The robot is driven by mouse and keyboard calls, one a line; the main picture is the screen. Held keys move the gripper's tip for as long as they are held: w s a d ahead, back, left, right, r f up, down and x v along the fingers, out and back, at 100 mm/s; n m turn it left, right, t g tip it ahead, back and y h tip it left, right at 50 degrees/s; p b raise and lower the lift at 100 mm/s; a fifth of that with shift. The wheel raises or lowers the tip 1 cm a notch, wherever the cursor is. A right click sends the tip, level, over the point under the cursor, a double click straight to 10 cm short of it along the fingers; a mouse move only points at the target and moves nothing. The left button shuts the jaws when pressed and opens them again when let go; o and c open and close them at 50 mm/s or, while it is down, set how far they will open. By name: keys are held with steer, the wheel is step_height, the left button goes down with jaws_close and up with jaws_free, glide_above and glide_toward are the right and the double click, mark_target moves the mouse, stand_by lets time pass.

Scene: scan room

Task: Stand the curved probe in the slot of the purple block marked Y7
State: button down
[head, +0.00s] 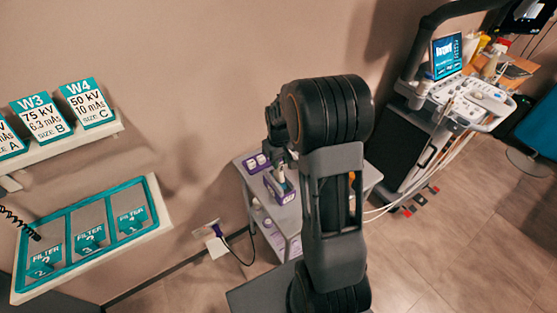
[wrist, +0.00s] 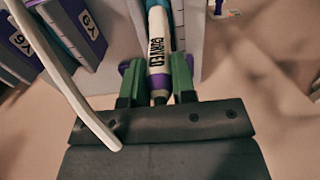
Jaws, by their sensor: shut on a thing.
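In the wrist view my gripper (wrist: 157,75) has its green-padded fingers shut on a white probe (wrist: 158,48) lettered CURVED, with a purple band at its near end. In the head view my gripper (head: 281,160) is over the grey cart, with the pale probe (head: 282,176) upright just above or in a purple block (head: 280,190). I cannot tell whether it is seated. The block's label is too small to read there.
A white curved strip (wrist: 68,80), perhaps a cable, crosses the wrist view's left side. Another purple block (head: 257,162) stands on the cart (head: 292,215). An ultrasound machine (head: 445,100) stands to the right. A wall rack of filters (head: 90,230) is at left.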

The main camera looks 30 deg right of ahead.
steer(key=shift+f+b, duration=0.3)
steer(key=shift+f, duration=0.1)
stand_by(0.5)
steer(key=c, duration=0.8)
jaws_free()
steer(key=shift+c, duration=0.2)
steer(key=shift+r, duration=0.1)
step_height(320, 180, up, 14)
steer(key=shift+f, duration=0.15)
